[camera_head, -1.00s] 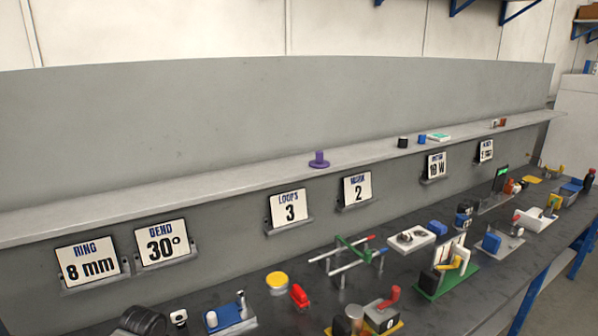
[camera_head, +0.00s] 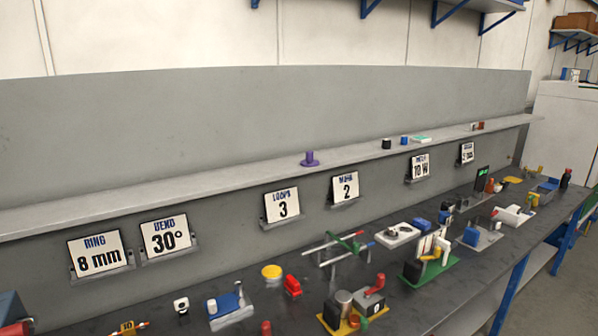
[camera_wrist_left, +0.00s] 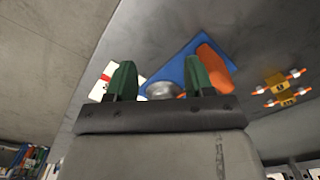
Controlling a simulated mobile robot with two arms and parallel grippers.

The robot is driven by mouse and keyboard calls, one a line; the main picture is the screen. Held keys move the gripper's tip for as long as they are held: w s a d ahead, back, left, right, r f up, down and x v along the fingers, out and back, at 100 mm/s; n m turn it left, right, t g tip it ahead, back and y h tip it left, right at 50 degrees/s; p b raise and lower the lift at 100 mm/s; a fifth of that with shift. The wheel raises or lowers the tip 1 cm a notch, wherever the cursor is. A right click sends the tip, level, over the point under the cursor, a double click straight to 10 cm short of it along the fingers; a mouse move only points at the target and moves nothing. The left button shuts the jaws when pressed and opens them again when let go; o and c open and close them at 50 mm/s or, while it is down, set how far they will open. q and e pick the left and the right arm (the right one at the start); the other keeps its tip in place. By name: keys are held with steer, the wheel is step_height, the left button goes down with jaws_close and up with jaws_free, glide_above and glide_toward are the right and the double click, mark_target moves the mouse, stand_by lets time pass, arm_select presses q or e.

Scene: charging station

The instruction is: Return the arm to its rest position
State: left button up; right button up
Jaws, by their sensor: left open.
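My left gripper (camera_wrist_left: 160,78) shows in the left wrist view with its two green fingers apart. Nothing is clearly held between them. Beyond the fingers lie a blue plate (camera_wrist_left: 181,69), an orange-red part (camera_wrist_left: 214,62), a silver round part (camera_wrist_left: 162,90) and a white block with a red stripe (camera_wrist_left: 102,78). How far these are from the fingers I cannot tell. Neither arm nor gripper shows in the head view. My right gripper is in no frame.
A long dark workbench (camera_head: 180,265) carries several fixtures, including a green-and-red rail stand (camera_head: 338,247) and a yellow disc (camera_head: 271,271). A grey shelf (camera_head: 210,185) holds a purple piece (camera_head: 310,159). A yellow piece with orange-tipped arms (camera_wrist_left: 281,90) lies right of the left gripper.

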arm_select(q)
steer(key=s+d+t, duration=0.1)
steer(key=s+d, duration=0.6)
steer(key=s, duration=0.6)
steer(key=s+a+r+t, duration=0.1)
steer(key=s+r+t, duration=0.1)
steer(key=s+r, duration=0.65)
step_height(320, 180, down, 31)
steer(key=s+g+b, duration=0.1)
steer(key=s+b, duration=0.1)
steer(key=b, duration=0.3)
steer(key=s+a+f+b, duration=0.1)
steer(key=s+f, duration=0.7)
steer(key=f, duration=0.2)
steer(key=s+a+f+g+b, duration=0.1)
steer(key=s+a+f+b, duration=0.1)
steer(key=s+f, duration=0.6)
step_height(320, 180, down, 3)
steer(key=shift+s+r+g, duration=0.1)
steer(key=shift+s+g, duration=0.15)
steer(key=shift+g, duration=0.05)
arm_select(e)
step_height(320, 180, down, 8)
steer(key=shift+s+f, duration=0.25)
steer(key=shift+s, duration=0.2)
